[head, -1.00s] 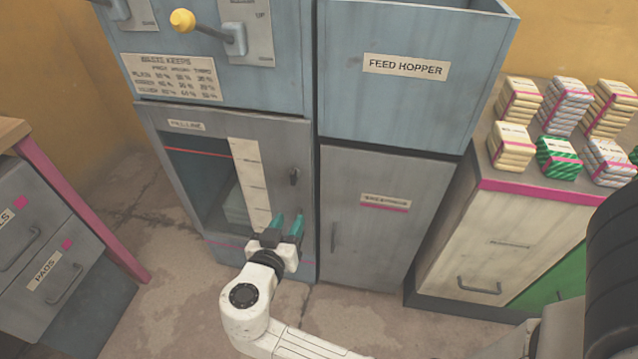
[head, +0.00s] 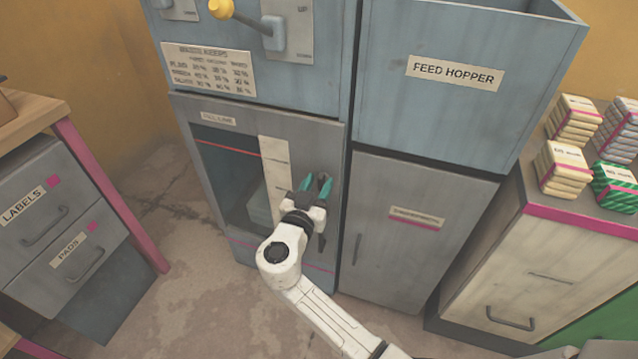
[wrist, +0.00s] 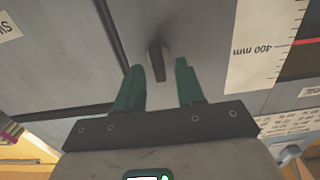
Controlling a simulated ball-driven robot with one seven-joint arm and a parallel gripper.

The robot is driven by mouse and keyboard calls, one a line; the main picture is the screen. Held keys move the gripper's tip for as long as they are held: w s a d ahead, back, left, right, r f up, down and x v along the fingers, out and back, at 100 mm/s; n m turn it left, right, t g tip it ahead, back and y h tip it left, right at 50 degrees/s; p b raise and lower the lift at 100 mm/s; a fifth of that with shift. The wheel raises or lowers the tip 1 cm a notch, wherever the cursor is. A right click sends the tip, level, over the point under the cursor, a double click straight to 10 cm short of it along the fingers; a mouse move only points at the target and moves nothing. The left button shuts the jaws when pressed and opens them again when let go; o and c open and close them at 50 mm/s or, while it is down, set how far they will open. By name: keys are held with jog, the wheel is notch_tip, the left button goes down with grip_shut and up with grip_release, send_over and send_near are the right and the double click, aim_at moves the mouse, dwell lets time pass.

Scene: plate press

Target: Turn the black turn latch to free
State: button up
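The black turn latch (wrist: 157,62) shows in the wrist view as a short dark bar on a round base, set on the grey door face. It lies ahead of and between my fingertips, with a visible gap to each finger. My gripper (wrist: 161,80) is open and empty, with two teal fingers. In the head view my gripper (head: 316,184) is in front of the right part of the grey press door (head: 228,226) and hides the latch. I cannot tell how deep the fingertips reach around it.
The feed hopper (head: 455,110) and a grey cabinet (head: 400,260) stand right. A drawer unit (head: 60,210) stands left, with open floor between.

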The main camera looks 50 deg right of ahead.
jog(key=shift+w+d, duration=0.1)
jog(key=shift+d, duration=0.3)
grip_shut()
